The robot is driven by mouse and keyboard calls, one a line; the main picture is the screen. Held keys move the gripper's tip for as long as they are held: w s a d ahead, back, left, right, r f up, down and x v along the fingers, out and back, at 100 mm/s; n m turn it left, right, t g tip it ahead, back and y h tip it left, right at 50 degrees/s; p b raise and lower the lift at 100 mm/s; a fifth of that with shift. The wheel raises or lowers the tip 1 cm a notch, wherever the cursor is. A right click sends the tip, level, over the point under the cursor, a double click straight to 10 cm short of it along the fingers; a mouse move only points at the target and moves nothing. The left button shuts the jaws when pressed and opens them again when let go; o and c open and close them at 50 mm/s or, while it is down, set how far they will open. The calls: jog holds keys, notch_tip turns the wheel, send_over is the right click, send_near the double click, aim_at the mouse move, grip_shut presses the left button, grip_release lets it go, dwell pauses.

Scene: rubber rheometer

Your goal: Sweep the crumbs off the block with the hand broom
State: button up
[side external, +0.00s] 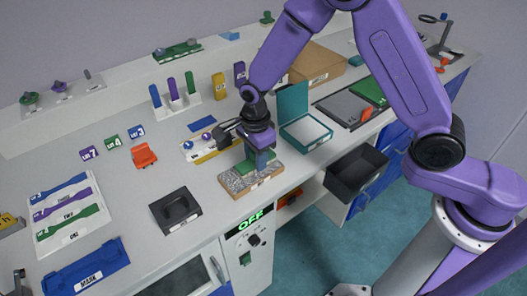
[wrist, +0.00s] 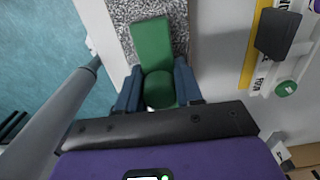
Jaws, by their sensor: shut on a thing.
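The block (side external: 236,187) is a speckled grey slab with a tan front side, near the front edge of the counter in the side view. Its speckled top (wrist: 125,12) also shows in the wrist view. My gripper (side external: 262,158) is over the block, its fingers shut on the green hand broom (side external: 247,166). In the wrist view the broom (wrist: 153,45) sits between the two blue fingertips (wrist: 158,88) and extends over the block. I cannot tell whether the broom touches the block. Single crumbs cannot be told from the speckles, and the gripper hides part of the top.
A black tray (side external: 157,208) lies left of the block, and an open black bin (side external: 352,186) is to the right, below counter level. A teal-lidded box (side external: 293,103) stands behind right. A white and yellow rack (side external: 190,157) is behind the block. The counter's front edge is close.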

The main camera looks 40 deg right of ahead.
aim_at(244, 167)
jog(key=shift+a, duration=1.95)
jog(key=shift+d+r, duration=0.1)
jog(key=shift+r, duration=4.05)
